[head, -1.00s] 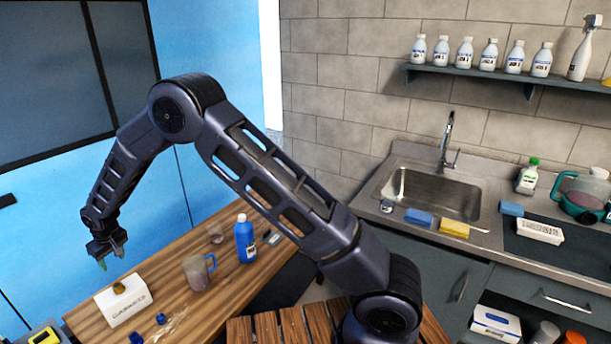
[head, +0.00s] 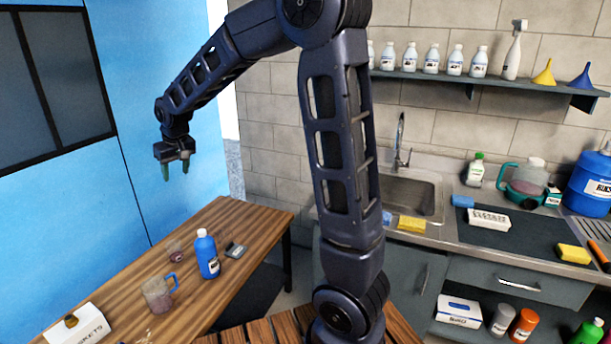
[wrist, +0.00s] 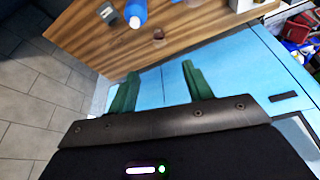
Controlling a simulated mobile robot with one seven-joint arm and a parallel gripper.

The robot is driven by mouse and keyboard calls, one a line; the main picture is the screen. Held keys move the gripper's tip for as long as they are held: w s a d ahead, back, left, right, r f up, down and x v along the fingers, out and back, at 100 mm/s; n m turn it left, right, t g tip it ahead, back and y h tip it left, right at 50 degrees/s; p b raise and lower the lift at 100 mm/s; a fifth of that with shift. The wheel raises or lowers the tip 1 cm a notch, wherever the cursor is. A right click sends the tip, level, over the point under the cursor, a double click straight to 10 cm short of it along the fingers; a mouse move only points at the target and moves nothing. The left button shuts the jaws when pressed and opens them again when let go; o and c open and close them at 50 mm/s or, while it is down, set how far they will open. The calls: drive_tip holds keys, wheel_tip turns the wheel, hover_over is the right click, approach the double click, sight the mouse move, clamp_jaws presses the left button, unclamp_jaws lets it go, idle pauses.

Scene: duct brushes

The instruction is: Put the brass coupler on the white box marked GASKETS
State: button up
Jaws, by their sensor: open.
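The white box marked GASKETS (head: 82,331) stands at the near left end of the wooden table in the head view, partly cut off by the bottom edge. The brass coupler (head: 71,321) rests on top of that box. My gripper (head: 176,172) is raised well above the far part of the table, in front of the blue wall, apart from the box. Its green fingers are spread with nothing between them, as the wrist view (wrist: 157,92) also shows. The box and the coupler are not seen in the wrist view.
On the wooden table (head: 205,270) stand a blue bottle (head: 207,255), a mug with a blue handle (head: 157,296), a small cup (head: 176,253) and a grey flat item (head: 236,250). The sink counter (head: 455,235) is at the right. The air around my gripper is clear.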

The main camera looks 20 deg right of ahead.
drive_tip(key=s+d+r+m, duration=0.1)
drive_tip(key=s+d+r, duration=0.15)
drive_tip(key=d, duration=0.45)
drive_tip(key=s+d+r+m, duration=0.1)
drive_tip(key=s+d+r, duration=0.1)
drive_tip(key=s+d, duration=0.3)
drive_tip(key=s+d+r+m, duration=0.1)
drive_tip(key=s+d+r, duration=0.1)
drive_tip(key=d, duration=0.6)
drive_tip(key=s+d+f+m+h, duration=0.1)
drive_tip(key=s+d, duration=0.5)
drive_tip(key=s, duration=0.3)
drive_tip(key=s+d+f+m+t, duration=0.1)
drive_tip(key=s+d, duration=0.5)
drive_tip(key=s, duration=0.2)
drive_tip(key=shift+s+d+m+h, duration=0.3)
drive_tip(key=shift+s+m+h, duration=0.05)
drive_tip(key=shift+m+h, duration=0.05)
